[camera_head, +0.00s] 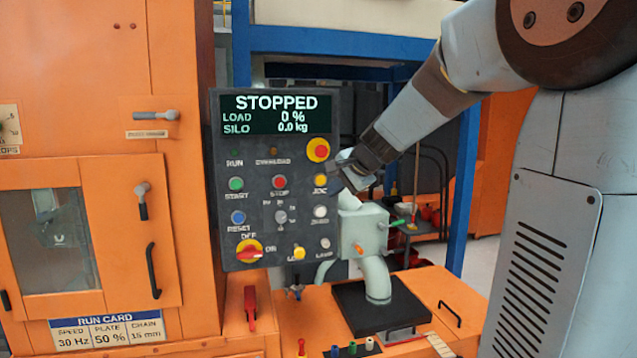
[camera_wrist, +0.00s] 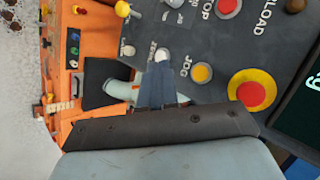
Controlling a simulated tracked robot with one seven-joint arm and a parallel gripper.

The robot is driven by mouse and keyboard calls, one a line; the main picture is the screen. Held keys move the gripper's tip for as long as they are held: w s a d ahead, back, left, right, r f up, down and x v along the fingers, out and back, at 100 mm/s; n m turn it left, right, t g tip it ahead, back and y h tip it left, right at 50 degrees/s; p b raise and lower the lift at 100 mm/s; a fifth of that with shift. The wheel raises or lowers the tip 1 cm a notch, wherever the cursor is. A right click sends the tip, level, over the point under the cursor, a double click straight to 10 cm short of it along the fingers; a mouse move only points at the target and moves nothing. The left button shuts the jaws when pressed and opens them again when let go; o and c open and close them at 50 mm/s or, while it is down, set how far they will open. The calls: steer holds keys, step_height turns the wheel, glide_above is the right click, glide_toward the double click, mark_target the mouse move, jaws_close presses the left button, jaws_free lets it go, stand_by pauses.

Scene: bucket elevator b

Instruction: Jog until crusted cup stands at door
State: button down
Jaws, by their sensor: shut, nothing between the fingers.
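The control panel (camera_head: 270,170) has a display (camera_head: 275,115) reading STOPPED, load 0 %, silo 0.0 kg. The yellow JOG button (camera_head: 320,180) is at the panel's right side; it also shows in the wrist view (camera_wrist: 201,72). My gripper (camera_head: 341,168) is shut and empty near the panel's right edge by JOG. In the wrist view its fingers (camera_wrist: 160,75) appear left of JOG, near a white button (camera_wrist: 164,54); contact cannot be told. The orange door (camera_head: 110,235) at left has a window (camera_head: 45,240). A grey shape shows dimly behind it; whether it is the crusted cup is unclear.
Above JOG is a red button on yellow (camera_head: 318,150). A pale green pipe and box (camera_head: 365,235) stand behind my gripper. A run card (camera_head: 105,332) is below the door.

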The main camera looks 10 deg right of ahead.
mark_target(325, 179)
steer(key=shift+w, duration=0.2)
steer(key=shift+w, duration=4.25)
steer(key=shift+w, duration=0.1)
steer(key=shift+w+r, duration=0.1)
steer(key=shift+w, duration=0.2)
steer(key=shift+w, duration=0.4)
steer(key=shift+s, duration=0.85)
steer(key=shift+s, duration=2.5)
